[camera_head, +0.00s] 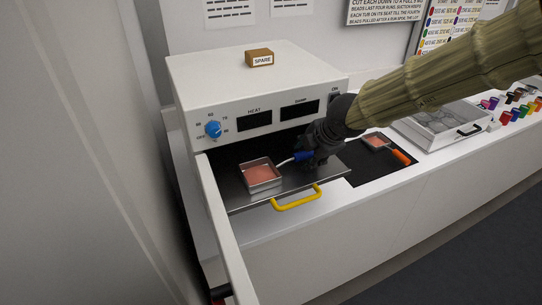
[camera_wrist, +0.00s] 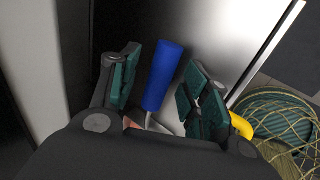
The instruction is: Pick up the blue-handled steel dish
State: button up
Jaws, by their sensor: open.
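The blue-handled steel dish (camera_head: 262,175) is a square steel pan with pinkish-orange contents. It sits on the pulled-out dark metal shelf (camera_head: 243,203) of the white oven. Its blue handle (camera_head: 302,155) points right, toward my gripper (camera_head: 317,156). In the wrist view the blue handle (camera_wrist: 164,76) lies between the two open fingers of my gripper (camera_wrist: 158,82), with a gap on each side. The steel neck of the handle shows below it. Most of the dish is hidden there behind the gripper body.
The shelf has a yellow pull (camera_head: 297,198) at its front. A second dish with an orange handle (camera_head: 401,157) lies on a black mat (camera_head: 366,170) to the right. The oven (camera_head: 240,75) stands behind, with a SPARE block (camera_head: 259,58) on top. Its open door (camera_head: 224,235) is at left.

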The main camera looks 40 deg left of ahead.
grip_shut()
jog(key=shift+r+b, duration=0.1)
jog(key=shift+b, duration=0.2)
